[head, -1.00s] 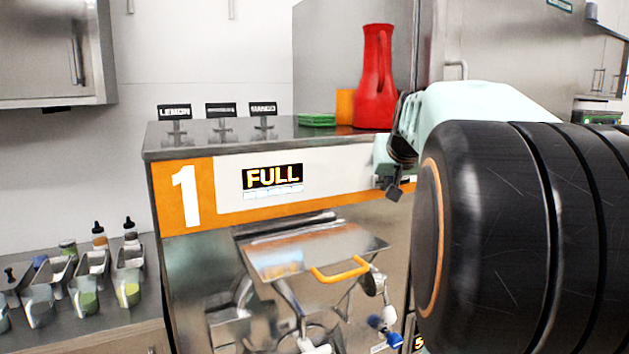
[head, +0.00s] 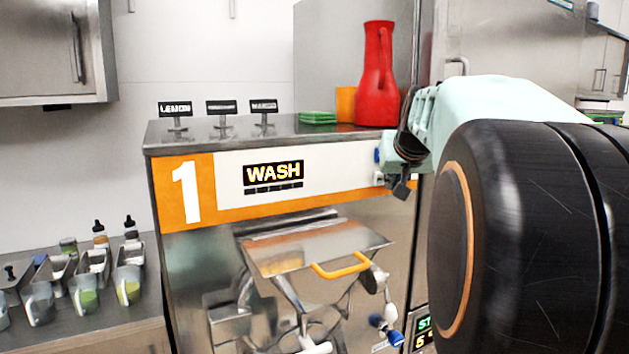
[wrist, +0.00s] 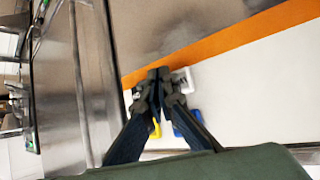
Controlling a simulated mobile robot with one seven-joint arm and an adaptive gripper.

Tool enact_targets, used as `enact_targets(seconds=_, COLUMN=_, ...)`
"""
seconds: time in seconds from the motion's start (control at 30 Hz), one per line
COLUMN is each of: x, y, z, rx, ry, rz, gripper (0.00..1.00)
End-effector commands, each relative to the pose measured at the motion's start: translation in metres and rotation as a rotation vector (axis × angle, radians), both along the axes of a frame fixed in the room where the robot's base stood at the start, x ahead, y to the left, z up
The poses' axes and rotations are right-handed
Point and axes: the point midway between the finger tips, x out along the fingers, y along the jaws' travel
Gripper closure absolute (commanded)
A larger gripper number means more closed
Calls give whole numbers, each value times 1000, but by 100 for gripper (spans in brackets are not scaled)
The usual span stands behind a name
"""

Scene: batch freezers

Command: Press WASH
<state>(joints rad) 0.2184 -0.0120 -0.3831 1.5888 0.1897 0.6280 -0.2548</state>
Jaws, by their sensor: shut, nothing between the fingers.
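Batch freezer 1 (head: 225,215) has an orange and white front band, and its display (head: 273,174) reads WASH in lit yellow letters. At the band's right end are a blue button (head: 377,155) and a white-framed button (head: 379,178). In the wrist view, the white-framed button (wrist: 184,79) is beside my fingertips and partly hidden by them. The blue button (wrist: 190,122) and a yellow part (wrist: 156,130) show behind the fingers. My gripper (head: 401,188) is shut and empty, just right of the buttons in the head view. I cannot tell whether it touches the panel. No button label is readable.
A red jug (head: 376,85), an orange container (head: 345,104) and green trays (head: 318,118) stand on the freezer's top. Flavour signs (head: 221,107) stand at its left. A hopper lid with an orange handle (head: 342,266) sticks out below the band.

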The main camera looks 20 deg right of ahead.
Motion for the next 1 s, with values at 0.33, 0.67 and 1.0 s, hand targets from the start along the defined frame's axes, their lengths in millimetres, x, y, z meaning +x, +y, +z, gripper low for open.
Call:
enact_targets(seconds=0.33, x=-4, y=-1, z=-1, rx=1, ry=0, rz=-1, gripper=100)
enact_targets(seconds=0.67, x=-37, y=-3, z=-1, rx=0, ry=0, rz=-1, gripper=100)
enact_targets(seconds=1.0, x=-50, y=-4, z=0, rx=0, ry=1, rz=0, gripper=100)
